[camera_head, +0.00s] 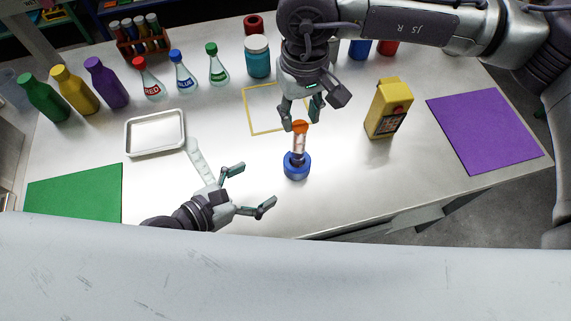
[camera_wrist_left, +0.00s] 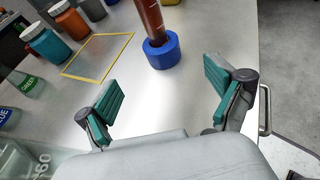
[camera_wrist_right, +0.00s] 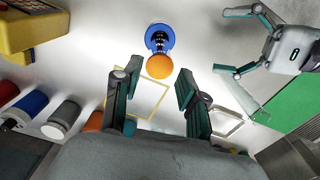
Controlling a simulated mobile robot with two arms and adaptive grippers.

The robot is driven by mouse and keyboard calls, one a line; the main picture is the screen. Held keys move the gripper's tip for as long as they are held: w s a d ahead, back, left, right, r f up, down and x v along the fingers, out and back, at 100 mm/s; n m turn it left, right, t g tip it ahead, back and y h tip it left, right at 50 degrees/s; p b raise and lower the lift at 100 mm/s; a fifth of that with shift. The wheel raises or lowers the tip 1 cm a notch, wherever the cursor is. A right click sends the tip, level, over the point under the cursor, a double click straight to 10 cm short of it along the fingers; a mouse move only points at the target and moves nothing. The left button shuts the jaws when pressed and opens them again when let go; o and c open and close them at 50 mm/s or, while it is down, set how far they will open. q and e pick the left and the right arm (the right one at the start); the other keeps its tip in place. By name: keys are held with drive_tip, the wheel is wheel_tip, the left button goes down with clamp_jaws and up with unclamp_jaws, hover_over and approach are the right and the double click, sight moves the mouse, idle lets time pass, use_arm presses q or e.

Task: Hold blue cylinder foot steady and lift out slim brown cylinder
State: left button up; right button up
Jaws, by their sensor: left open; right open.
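The blue cylinder foot (camera_head: 296,170) stands on the table, left of the yellow container. The slim brown cylinder (camera_head: 299,145) stands upright in it with an orange top (camera_head: 300,127). The left wrist view shows the brown cylinder (camera_wrist_left: 150,18) in the blue foot (camera_wrist_left: 161,52). The right wrist view shows the orange top (camera_wrist_right: 159,67) and the blue foot (camera_wrist_right: 159,36) from above. My left gripper (camera_head: 252,188) is open and empty, left of the foot and apart from it. My right gripper (camera_head: 312,112) is open close to the orange top, not closed on it.
A yellow square outline (camera_head: 250,121) lies behind the foot. A yellow container (camera_head: 388,108) and purple mat (camera_head: 484,131) are to the right. A metal tray (camera_head: 155,151) and green mat (camera_head: 75,198) are to the left. Bottles and flasks line the back.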

sight(288, 168)
use_arm(q)
drive_tip(key=x, duration=1.2)
drive_tip(key=shift+f, duration=0.1)
drive_tip(key=shift+c, duration=0.4)
drive_tip(key=shift+s, duration=0.1)
drive_tip(key=c, duration=1.1)
drive_tip(key=shift+c, duration=0.2)
